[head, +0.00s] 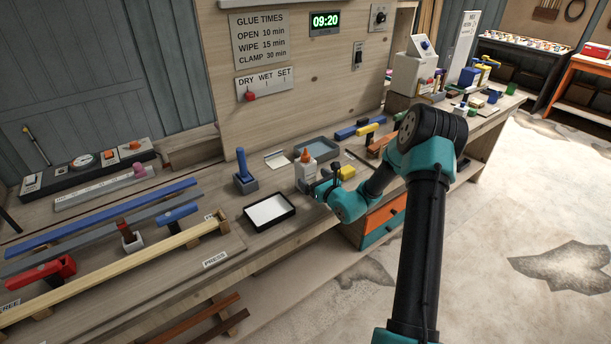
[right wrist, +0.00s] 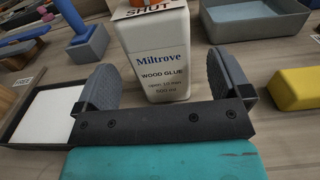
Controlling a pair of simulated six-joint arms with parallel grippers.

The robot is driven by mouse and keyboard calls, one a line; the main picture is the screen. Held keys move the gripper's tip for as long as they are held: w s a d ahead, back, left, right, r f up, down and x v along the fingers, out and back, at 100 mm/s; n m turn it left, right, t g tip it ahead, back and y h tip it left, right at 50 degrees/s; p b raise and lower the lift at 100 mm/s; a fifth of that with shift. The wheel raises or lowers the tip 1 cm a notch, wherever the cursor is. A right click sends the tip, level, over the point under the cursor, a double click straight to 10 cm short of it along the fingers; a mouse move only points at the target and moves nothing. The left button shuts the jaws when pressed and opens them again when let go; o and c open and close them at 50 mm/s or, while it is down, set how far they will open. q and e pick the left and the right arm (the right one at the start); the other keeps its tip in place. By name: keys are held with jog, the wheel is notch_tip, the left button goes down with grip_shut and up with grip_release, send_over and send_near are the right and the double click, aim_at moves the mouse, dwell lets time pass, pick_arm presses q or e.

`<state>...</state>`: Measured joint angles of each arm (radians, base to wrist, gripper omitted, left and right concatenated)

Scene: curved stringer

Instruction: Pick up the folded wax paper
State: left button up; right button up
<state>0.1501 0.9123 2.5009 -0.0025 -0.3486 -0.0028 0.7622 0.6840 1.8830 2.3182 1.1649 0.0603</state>
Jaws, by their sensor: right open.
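My right gripper (head: 322,182) is open at the front of the bench, close to the white wood glue bottle (head: 305,172). In the right wrist view, the bottle (right wrist: 160,60) stands upright between or just beyond the open fingers; I cannot tell if they touch it. A flat white sheet (head: 269,210) lies in a black tray left of the gripper; it also shows in the wrist view (right wrist: 45,118). A small pale folded-looking piece (head: 278,159) lies behind the bottle. I cannot tell which is the folded wax paper. My left gripper is out of view.
A blue-grey tray (head: 317,148) is behind the bottle, and a yellow block (head: 346,173) is to its right. A blue-handled tool in a grey holder (head: 244,180) stands left. Long strips and clamps (head: 130,245) fill the left bench.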

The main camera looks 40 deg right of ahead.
aim_at(311, 166)
jog(key=shift+w+r, duration=0.2)
jog(key=shift+w, duration=2.4)
jog(key=c, duration=1.3)
jog(key=shift+r, duration=0.1)
jog(key=shift+r, duration=0.4)
notch_tip(311, 166, up, 3)
jog(key=shift+s+f, duration=0.1)
jog(key=s+a, duration=0.3)
jog(key=s, duration=0.1)
jog(key=s+a+r, duration=0.1)
jog(key=s+a, duration=0.2)
jog(key=s, duration=0.1)
jog(key=s+a, duration=0.4)
jog(key=shift+s+r, duration=0.15)
jog(key=shift+s, duration=0.05)
